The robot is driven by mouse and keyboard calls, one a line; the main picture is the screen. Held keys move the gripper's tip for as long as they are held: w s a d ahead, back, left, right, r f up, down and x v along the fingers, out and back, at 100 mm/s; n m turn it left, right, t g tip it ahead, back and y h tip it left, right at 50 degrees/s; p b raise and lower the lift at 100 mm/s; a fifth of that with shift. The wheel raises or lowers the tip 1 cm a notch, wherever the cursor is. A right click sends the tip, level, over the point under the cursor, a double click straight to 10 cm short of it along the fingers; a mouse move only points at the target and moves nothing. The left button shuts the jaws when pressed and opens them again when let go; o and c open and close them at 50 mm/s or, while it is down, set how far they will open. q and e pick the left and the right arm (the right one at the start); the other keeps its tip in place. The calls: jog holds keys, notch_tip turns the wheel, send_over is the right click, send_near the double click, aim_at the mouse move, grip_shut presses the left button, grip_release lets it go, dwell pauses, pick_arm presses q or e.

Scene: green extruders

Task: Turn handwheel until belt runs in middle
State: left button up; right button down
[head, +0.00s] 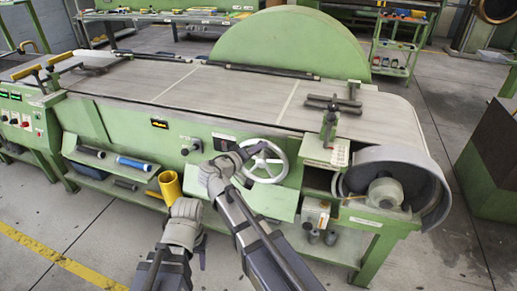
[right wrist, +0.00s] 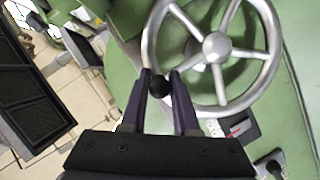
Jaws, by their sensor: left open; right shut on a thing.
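The silver handwheel (head: 268,174) is on the front of the green machine, and its rim and spokes fill the upper right wrist view (right wrist: 232,99). My right gripper (head: 240,157) is at the wheel's left side. In the right wrist view its two fingers (right wrist: 161,80) are shut on the wheel's black knob (right wrist: 160,86). The wide grey belt (head: 190,84) runs along the machine top, with light seam lines across it, and wraps the drum end at the right. My left gripper (head: 198,258) is low in front of the machine, apart from the wheel; its fingers are mostly hidden.
Dark and blue rolls (head: 135,163) lie on the shelf. A control box (head: 22,122) stands at the left. A clamp (head: 330,115) stands by the belt. Floor is clear in front.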

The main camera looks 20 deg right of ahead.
aim_at(250, 145)
jog(key=shift+w+r, duration=0.1)
jog(key=shift+w, duration=0.2)
dwell(0.5)
jog(key=w+a+n+h+b, duration=0.1)
jog(key=b, duration=0.1)
jog(key=w+a+f+n+b, duration=0.1)
jog(key=a+n+b, duration=0.1)
jog(key=shift+n+h, duration=0.3)
jog(key=shift+h, duration=0.1)
jog(key=shift+w+a+f, duration=0.1)
jog(key=shift+w+a, duration=0.15)
jog(key=shift+a, duration=0.3)
jog(key=c, duration=0.7)
grip_release()
jog(key=shift+w+f, duration=0.1)
jog(key=shift+f, duration=0.05)
